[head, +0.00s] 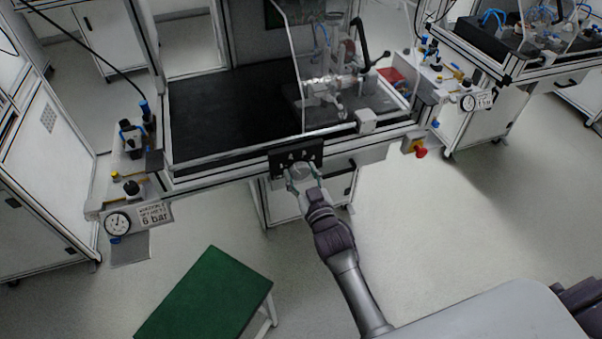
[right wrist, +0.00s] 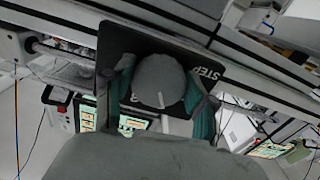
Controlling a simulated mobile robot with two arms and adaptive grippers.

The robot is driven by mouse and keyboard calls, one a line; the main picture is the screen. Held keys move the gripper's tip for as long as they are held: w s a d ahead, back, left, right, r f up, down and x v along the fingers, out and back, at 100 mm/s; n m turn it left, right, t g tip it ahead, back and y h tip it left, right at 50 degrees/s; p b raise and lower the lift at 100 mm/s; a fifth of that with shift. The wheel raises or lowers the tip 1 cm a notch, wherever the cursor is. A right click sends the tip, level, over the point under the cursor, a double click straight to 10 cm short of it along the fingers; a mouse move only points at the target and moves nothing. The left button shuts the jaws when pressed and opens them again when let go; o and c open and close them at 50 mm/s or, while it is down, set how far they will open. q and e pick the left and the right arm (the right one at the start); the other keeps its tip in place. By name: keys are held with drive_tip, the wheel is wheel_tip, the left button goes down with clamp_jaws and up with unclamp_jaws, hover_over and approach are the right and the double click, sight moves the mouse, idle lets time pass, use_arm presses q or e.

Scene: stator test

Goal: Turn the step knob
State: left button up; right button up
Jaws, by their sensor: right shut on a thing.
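The step knob (right wrist: 160,78) is a round grey knob with a short white mark on its face. It sits on a black panel (head: 283,160) with white lettering, fixed to the front rail of the workbench. In the right wrist view the letters "STEP" show on the panel (right wrist: 207,74). My right gripper (head: 302,176) is at this panel. Its two teal fingers stand on either side of the knob, shut on it, in the right wrist view (right wrist: 162,98). In the right wrist view the white mark points towards the bottom of the picture.
The workbench (head: 225,105) has a dark top and a clear guard over a test fixture (head: 335,88). A red emergency button (head: 420,152) is to the right of the panel. A pressure gauge (head: 117,224) is at left. A green-topped stool (head: 210,295) stands on open floor.

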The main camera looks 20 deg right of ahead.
drive_tip(key=n, duration=0.4)
drive_tip(key=shift+d, duration=0.1)
drive_tip(key=shift+n, duration=1.6)
drive_tip(key=o, duration=1.2)
drive_tip(key=shift+c, duration=0.2)
drive_tip(key=shift+s, duration=0.1)
drive_tip(key=s, duration=1.1)
drive_tip(key=shift+s+d, duration=0.25)
drive_tip(key=shift+s, duration=0.15)
